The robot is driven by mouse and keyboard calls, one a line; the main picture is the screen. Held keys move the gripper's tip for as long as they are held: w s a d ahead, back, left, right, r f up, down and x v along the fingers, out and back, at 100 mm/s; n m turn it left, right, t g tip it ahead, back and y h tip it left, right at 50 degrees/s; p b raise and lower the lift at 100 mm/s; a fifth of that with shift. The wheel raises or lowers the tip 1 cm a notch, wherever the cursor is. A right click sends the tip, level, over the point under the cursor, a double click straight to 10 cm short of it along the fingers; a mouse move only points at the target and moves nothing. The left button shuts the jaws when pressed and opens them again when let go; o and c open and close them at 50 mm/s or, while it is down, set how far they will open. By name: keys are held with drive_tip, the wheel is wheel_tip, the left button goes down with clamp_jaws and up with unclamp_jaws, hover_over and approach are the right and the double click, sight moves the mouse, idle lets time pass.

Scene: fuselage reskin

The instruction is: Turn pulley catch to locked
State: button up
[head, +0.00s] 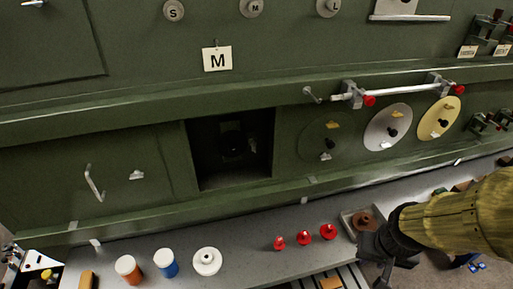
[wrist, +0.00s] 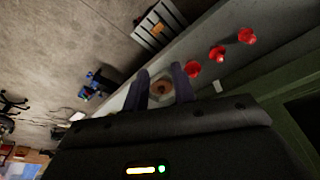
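I cannot tell for sure which part is the pulley catch. A dark square opening (head: 230,150) in the green panel holds a dim round part (head: 234,143), too dark to make out. A white spool-like wheel (head: 207,261) stands on the grey bench below. My gripper (head: 372,250) is at the lower right, over the bench and well away from the opening. In the wrist view, its two fingers (wrist: 160,70) are apart, with nothing held between them. A brown ring-like part (wrist: 162,88) in a small tray shows beyond the fingers; the tray (head: 346,222) also shows in the head view.
Several red knobs (head: 304,238) stand on the bench left of the tray. An orange jar (head: 128,268) and a blue jar (head: 166,262) stand further left. A bar with red ends (head: 400,93) sticks out above discs, including a yellow one (head: 439,117). A handle (head: 93,183) is at left.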

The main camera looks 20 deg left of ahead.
drive_tip(key=w+a+n+t+y+b, duration=0.3)
drive_tip(key=w+a+t+b, duration=0.5)
drive_tip(key=a, duration=0.4)
drive_tip(key=s+a+r+n+t+y+b, duration=0.2)
drive_tip(key=a+r+y+b, duration=0.4)
drive_tip(key=a, duration=0.6)
drive_tip(key=r+n+t+b, duration=0.1)
drive_tip(key=t, duration=0.1)
drive_tip(key=shift+s+a+r+t+y+b, duration=0.15)
drive_tip(key=shift+a+r+t+y+b, duration=0.15)
drive_tip(key=shift+a+r, duration=0.1)
drive_tip(key=p+x, duration=0.5)
drive_tip(key=p, duration=0.4)
drive_tip(key=shift+w+r+p, duration=0.2)
drive_tip(key=shift+w+p, duration=0.05)
drive_tip(key=shift+p, duration=0.15)
drive_tip(key=shift+w+a+p, duration=0.15)
drive_tip(key=shift+w+p, duration=0.05)
drive_tip(key=shift+p, duration=0.6)
